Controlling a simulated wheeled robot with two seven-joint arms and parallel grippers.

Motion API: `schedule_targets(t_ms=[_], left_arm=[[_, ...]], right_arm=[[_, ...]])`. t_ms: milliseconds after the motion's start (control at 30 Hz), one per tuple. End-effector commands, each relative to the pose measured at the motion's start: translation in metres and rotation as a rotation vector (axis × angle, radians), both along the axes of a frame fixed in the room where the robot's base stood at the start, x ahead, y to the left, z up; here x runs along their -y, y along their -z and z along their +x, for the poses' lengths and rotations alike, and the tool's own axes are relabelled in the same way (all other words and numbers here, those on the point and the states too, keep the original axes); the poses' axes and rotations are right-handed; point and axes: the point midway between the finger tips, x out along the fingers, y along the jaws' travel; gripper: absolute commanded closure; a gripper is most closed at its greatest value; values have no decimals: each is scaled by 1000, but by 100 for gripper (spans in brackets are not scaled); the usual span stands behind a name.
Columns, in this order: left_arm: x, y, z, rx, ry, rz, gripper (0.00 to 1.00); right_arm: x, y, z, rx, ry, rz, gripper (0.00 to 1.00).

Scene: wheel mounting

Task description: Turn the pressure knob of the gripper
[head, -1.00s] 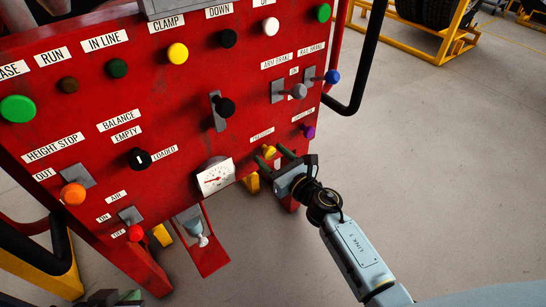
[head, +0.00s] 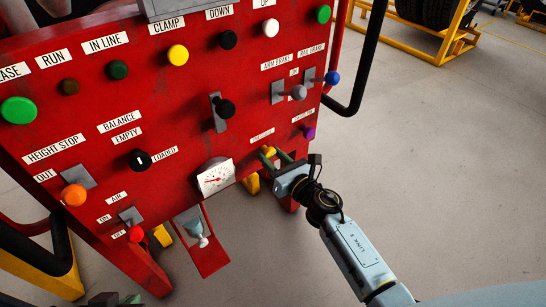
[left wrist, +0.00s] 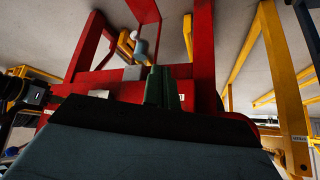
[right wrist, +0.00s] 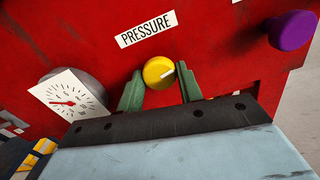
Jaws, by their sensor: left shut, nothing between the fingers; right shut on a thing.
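The yellow pressure knob (right wrist: 158,72) sits on the red panel under the PRESSURE label (right wrist: 146,28). Its white mark points to the right and slightly up in the right wrist view. My right gripper (right wrist: 160,88) has its green fingers on both sides of the knob and is shut on it. In the head view the knob (head: 268,151) is partly hidden by my right gripper (head: 276,157). The white pressure gauge (right wrist: 68,102) with a red needle is left of the knob. My left gripper (left wrist: 162,88) is shut and empty, low at the panel's left in the head view (head: 130,298).
A purple knob (head: 308,132) is right of the pressure knob. Levers (head: 298,92) stand above it. A black balance knob (head: 140,160) and an orange knob (head: 74,194) are to the left. A black bar (head: 366,70) bends along the panel's right side.

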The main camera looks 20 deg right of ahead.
Motion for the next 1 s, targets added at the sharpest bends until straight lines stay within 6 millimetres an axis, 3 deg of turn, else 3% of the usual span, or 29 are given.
schedule_targets(t_ms=[633, 1000], left_arm=[[-22, 17, -56, -306, -33, 70, 100], [-27, 47, -45, -317, -32, 87, 100]], right_arm=[[-1, -2, 0, -204, -1, 564, 87], [-1, -3, 0, -324, 1, 894, 87]])
